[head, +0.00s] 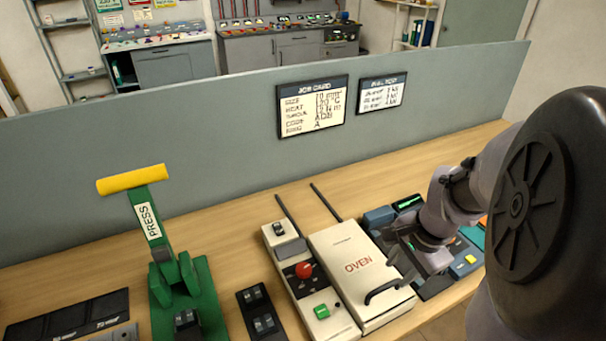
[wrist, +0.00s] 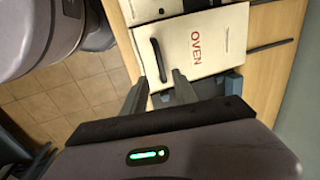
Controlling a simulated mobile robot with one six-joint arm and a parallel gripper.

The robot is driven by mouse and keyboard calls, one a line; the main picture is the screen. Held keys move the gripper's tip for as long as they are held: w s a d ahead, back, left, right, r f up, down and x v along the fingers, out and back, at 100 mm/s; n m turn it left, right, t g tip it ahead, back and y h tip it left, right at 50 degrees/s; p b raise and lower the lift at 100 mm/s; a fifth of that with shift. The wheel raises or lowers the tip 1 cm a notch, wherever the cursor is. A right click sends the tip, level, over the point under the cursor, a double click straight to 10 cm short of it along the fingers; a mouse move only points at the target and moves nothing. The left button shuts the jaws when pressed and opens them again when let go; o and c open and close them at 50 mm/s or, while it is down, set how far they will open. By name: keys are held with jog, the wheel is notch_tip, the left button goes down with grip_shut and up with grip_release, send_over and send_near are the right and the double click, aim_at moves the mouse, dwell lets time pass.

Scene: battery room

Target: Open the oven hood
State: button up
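The oven hood (head: 350,262) is a cream-white lid marked OVEN, lying flat and shut on the bench. It has a black bar handle (head: 383,290) at its front edge. In the wrist view the hood (wrist: 205,42) and the handle (wrist: 158,60) show just beyond my fingers. My gripper (head: 408,270) is at the hood's right front side, close to the handle. In the wrist view my gripper (wrist: 160,76) has its two fingers apart, with the handle's near end in line with the gap. Nothing is held, and I cannot tell whether a finger touches the handle.
A cream control panel with a red knob (head: 304,270) and green button (head: 321,311) adjoins the hood's left. A green press (head: 180,285) with a yellow handle stands further left. Blue-grey devices (head: 410,206) sit to the right. A grey partition (head: 220,140) closes the bench's back.

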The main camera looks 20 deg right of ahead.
aim_at(386, 286)
jog(key=f, duration=0.2)
jog(key=w+f+b, duration=0.1)
jog(key=f, duration=0.2)
jog(key=f+b, duration=0.1)
jog(key=f, duration=0.1)
jog(key=shift+w+a+f, duration=0.15)
jog(key=shift+w+f, duration=0.05)
jog(key=shift+w, duration=0.05)
grip_shut()
dwell(1.0)
